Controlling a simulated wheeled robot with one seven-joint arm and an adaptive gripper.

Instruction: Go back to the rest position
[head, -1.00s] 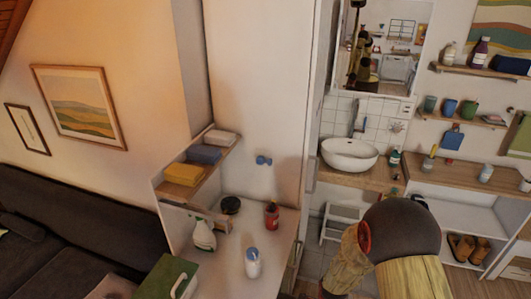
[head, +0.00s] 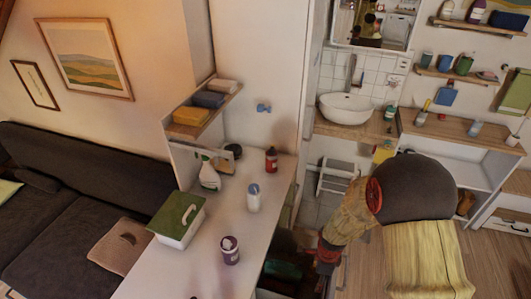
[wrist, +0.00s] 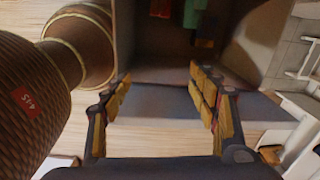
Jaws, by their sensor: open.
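My gripper (wrist: 160,98) is open in the wrist view, its two yellow-padded fingers well apart with nothing between them. Beyond them is an open, box-like compartment (wrist: 155,73) with a red thing (wrist: 160,8) and a green thing (wrist: 199,22) at its far side. I cannot tell whether the fingers touch it. In the head view my arm shows at the lower right, bent down beside the white counter (head: 190,262); the gripper itself is hidden or out of frame there.
On the counter stand a green-lidded box (head: 178,222), a purple jar (head: 230,250), a white bottle with blue cap (head: 254,198), a spray bottle (head: 209,176) and a red bottle (head: 271,160). A step stool (head: 337,178) stands beyond my arm. Wooden floor shows at right.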

